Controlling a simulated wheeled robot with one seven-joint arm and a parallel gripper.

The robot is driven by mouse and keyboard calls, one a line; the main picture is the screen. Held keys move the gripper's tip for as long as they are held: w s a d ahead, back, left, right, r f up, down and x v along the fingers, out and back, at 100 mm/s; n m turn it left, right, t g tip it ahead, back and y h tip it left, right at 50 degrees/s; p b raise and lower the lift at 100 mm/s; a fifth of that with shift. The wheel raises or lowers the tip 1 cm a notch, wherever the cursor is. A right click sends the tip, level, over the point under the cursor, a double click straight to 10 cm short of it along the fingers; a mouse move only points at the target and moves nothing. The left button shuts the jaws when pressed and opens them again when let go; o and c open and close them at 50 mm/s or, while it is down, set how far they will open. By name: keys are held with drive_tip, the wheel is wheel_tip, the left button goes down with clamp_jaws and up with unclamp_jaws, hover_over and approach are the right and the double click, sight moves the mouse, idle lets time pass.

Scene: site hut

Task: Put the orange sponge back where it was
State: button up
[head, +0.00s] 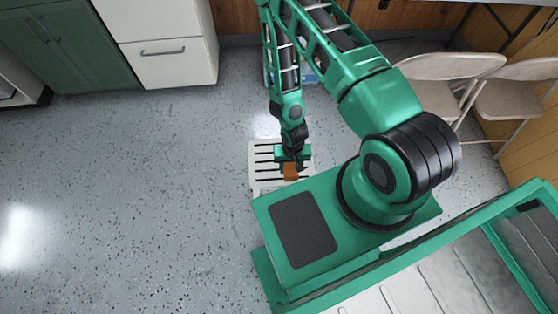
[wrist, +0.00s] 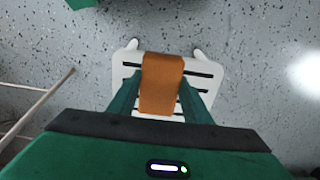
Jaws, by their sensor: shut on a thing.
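The orange sponge (head: 291,171) is between the fingers of my gripper (head: 292,163), low beside my base in the head view. In the wrist view the sponge (wrist: 161,84) stands out between the green fingers of my gripper (wrist: 160,100), which are shut on it. A white slatted stool or rack (wrist: 205,86) is beneath the sponge. It also shows in the head view (head: 258,160), partly hidden by my gripper and base. I cannot tell whether the sponge touches the slats.
Folding chairs (head: 450,66) stand at the right. A white drawer cabinet (head: 165,62) and a green cabinet (head: 70,45) stand at the back left. A blue item (head: 307,75) is partly hidden behind my arm. The speckled floor (head: 130,190) at the left is clear.

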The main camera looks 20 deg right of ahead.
drive_tip(key=w+f, duration=0.2)
drive_tip(key=w, duration=0.1)
drive_tip(key=w+d+f, duration=0.1)
drive_tip(key=w+f, duration=0.1)
drive_tip(key=w, duration=0.2)
drive_tip(key=w+f, duration=0.3)
drive_tip(key=w, duration=0.1)
drive_tip(key=shift+d, duration=0.15)
drive_tip(key=shift+w+f, duration=0.15)
drive_tip(key=shift+f, duration=1.95)
drive_tip(key=o, duration=1.1)
drive_tip(key=shift+r, duration=0.15)
